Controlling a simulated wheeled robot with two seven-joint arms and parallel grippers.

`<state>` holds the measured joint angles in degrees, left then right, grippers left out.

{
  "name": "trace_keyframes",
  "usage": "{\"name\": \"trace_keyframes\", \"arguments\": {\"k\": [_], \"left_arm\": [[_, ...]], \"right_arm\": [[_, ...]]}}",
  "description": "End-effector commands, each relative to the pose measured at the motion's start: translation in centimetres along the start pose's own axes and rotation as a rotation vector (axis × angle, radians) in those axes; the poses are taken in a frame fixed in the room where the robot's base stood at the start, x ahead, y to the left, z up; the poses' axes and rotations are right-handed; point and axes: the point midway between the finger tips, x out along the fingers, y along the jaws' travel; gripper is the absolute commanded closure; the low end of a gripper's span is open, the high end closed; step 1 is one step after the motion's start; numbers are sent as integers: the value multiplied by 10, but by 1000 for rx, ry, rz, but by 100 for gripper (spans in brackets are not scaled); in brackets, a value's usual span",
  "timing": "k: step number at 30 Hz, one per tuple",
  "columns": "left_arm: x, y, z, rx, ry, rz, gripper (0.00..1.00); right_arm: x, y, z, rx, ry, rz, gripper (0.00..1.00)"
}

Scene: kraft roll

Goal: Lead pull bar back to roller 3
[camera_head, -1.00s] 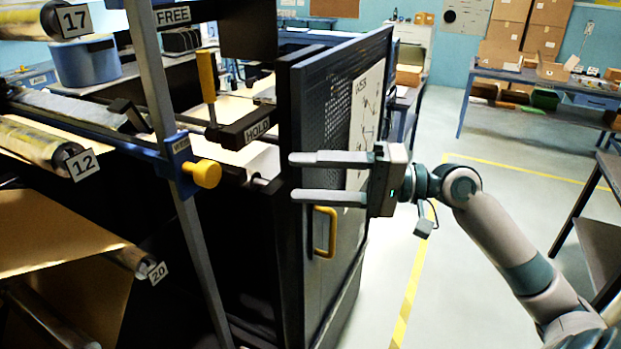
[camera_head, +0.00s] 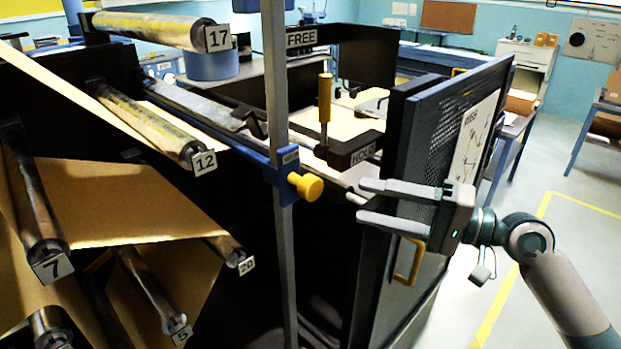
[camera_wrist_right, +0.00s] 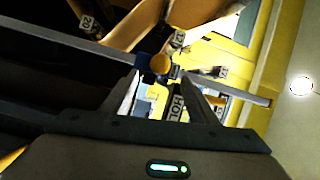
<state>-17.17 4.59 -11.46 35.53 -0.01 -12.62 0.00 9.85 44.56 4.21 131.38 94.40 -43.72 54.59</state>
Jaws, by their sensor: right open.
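My right gripper (camera_head: 362,200) is open and empty in the head view. Its fingers point left, in front of the dark door panel, with the HOLD block (camera_head: 352,152) just above. The wrist view shows the fingers (camera_wrist_right: 160,80) apart, with the yellow knob (camera_wrist_right: 160,64) beyond their tips. Rollers tagged 17 (camera_head: 160,30), 12 (camera_head: 150,120), 7 (camera_head: 35,205), 5 (camera_head: 150,290) and 20 (camera_head: 225,246) show. No tag 3 is readable. My left gripper is out of view.
Brown kraft paper (camera_head: 120,200) hangs between the rollers. A grey upright post (camera_head: 275,80) stands before the machine. The open door (camera_head: 440,120) has a yellow handle (camera_head: 408,262). A yellow-handled lever (camera_head: 324,100) rises by the HOLD block.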

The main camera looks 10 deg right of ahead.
Motion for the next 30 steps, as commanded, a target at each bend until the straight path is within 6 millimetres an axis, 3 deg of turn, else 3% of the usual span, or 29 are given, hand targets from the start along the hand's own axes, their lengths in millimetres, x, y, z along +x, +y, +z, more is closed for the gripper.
{"name": "trace_keyframes", "arguments": {"k": [1,15,30], "left_arm": [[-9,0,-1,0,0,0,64],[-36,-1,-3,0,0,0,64],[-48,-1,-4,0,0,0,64]], "right_arm": [[7,-5,0,1,-1,-3,46],[66,-4,0,1,-1,-3,46],[116,-1,0,1,0,-1,46]]}}
